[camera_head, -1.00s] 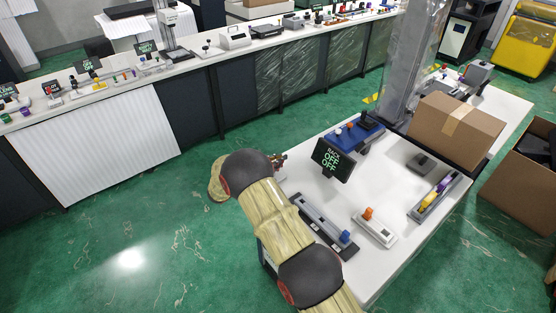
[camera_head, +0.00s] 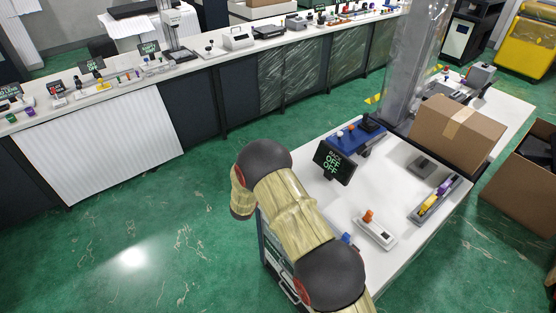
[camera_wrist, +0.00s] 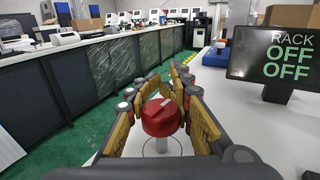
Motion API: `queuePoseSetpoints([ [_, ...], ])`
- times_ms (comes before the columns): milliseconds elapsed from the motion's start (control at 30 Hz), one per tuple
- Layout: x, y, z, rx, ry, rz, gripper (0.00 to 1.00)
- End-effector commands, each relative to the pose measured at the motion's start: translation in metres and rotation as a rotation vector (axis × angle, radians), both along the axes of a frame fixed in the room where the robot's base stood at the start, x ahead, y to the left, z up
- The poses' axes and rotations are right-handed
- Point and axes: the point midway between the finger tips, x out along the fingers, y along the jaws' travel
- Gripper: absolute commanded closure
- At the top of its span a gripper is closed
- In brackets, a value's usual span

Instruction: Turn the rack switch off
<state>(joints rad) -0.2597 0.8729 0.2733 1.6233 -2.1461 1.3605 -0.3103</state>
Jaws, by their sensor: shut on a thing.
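A red knob (camera_wrist: 161,117) with a pale mark on top stands on a light stem in the wrist view. My gripper (camera_wrist: 162,108) has its tan-padded fingers on both sides of the knob and is shut on it. The dark rack display (camera_wrist: 276,54) to the right reads "RACK OFF OFF". The same display (camera_head: 334,162) stands on the white table in the head view and also reads OFF OFF. In the head view my own arm hides the gripper and the red knob.
The white table (camera_head: 395,165) holds an orange-knobbed box (camera_head: 377,231), a blue tray (camera_head: 354,137), a grey tray with yellow and purple pieces (camera_head: 435,200) and a cardboard box (camera_head: 456,133). A long counter (camera_head: 215,62) runs behind, with green floor between.

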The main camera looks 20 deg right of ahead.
Motion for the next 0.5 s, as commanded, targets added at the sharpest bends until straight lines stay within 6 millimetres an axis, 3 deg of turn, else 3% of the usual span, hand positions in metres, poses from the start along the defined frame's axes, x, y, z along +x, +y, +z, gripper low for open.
queuePoseSetpoints([
  [500, 0.0057, 0.0075, 0.0007, 0.000, -0.002, 0.206, 1.00],
])
